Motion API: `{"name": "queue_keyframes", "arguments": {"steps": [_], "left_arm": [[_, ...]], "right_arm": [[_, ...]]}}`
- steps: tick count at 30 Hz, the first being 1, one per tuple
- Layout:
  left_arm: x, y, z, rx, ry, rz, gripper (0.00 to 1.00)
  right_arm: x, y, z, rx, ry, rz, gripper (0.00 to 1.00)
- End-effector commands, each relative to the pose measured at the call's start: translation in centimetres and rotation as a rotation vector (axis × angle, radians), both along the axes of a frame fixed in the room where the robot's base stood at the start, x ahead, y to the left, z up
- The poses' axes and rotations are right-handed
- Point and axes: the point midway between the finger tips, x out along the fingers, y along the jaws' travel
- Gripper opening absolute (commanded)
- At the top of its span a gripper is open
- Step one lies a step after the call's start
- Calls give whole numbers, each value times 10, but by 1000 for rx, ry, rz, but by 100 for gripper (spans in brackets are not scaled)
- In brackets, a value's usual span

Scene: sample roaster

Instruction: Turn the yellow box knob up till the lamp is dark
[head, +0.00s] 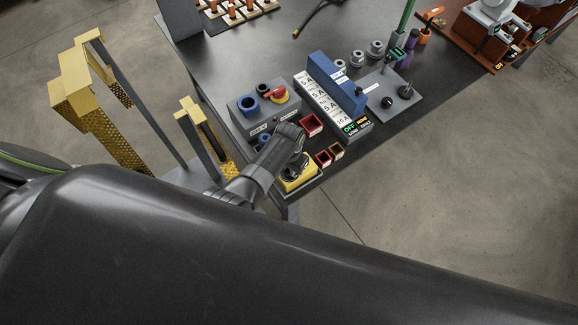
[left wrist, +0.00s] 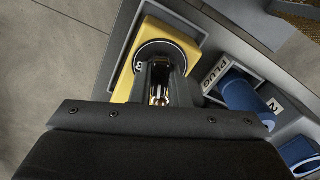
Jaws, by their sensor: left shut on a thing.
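The yellow box (head: 299,183) sits at the near corner of the dark table. Its knob is under my left gripper (head: 293,168), which comes down from above and is shut on it. In the left wrist view the yellow box (left wrist: 190,46) shows a round dark dial (left wrist: 152,50) with a pale mark on it. My left gripper (left wrist: 160,85) covers most of the knob there. The knob's exact angle is hidden. I cannot make out the lamp on the box in either view. My right gripper is not in view.
A grey box with a red and yellow switch (head: 276,94) stands behind. Small red bins (head: 311,124) sit close by.

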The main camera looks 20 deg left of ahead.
Motion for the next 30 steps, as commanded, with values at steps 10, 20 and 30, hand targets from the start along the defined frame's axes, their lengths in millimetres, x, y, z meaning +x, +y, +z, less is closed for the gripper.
{"name": "queue_keyframes", "arguments": {"steps": [10, 20, 30], "left_arm": [[1, 0, 0, -1, -2, 0, 19], [0, 0, 0, 0, -1, 0, 37], [1, 0, 20, -1, -3, 1, 37]], "right_arm": [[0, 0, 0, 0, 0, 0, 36], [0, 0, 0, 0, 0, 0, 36], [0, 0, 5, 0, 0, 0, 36]]}}
